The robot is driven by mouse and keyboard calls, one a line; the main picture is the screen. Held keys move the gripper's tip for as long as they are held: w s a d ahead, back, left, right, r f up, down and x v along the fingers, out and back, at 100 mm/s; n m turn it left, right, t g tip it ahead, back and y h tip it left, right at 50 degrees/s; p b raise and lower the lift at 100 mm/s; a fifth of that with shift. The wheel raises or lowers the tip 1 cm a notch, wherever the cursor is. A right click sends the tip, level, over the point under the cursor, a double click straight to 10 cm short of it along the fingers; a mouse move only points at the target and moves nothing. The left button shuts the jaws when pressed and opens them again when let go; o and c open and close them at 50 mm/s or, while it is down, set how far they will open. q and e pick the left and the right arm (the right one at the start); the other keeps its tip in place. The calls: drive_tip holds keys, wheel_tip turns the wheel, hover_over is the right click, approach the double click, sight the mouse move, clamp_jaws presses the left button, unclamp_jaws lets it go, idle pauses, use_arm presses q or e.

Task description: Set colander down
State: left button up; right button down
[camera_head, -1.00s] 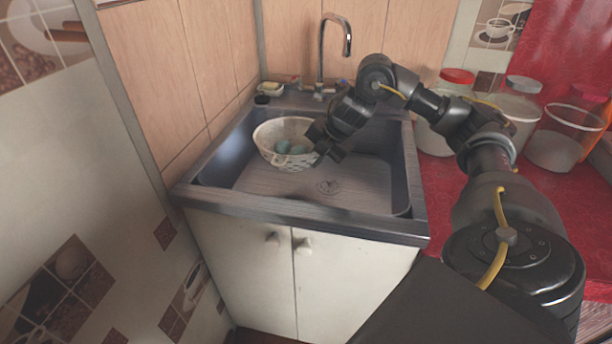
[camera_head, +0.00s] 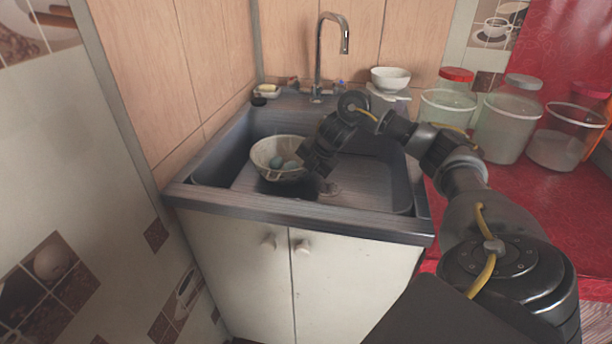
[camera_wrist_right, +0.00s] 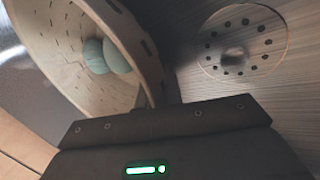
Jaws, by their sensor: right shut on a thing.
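The colander (camera_head: 268,160) is a pale, perforated bowl with a few bluish egg-like things (camera_head: 283,163) in it. It is in the left part of the sink basin (camera_head: 360,180), low over the basin floor; I cannot tell whether it touches the floor. My right gripper (camera_head: 313,168) is at the colander's right side, shut on its rim. In the right wrist view the colander (camera_wrist_right: 75,50) fills the upper left, tilted in that picture, with its rim running down to the gripper (camera_wrist_right: 150,108). The fingertips are mostly hidden. My left gripper is not in view.
The drain (camera_wrist_right: 240,45) lies in the basin floor beside the colander. A faucet (camera_head: 320,50) stands behind the sink. A white bowl (camera_head: 391,75) sits behind the right rim. Several lidded jars (camera_head: 505,125) stand on the red counter (camera_head: 500,200) at right.

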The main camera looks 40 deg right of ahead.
drive_tip(key=c, duration=1.6)
unclamp_jaws()
drive_tip(key=shift+o, duration=0.2)
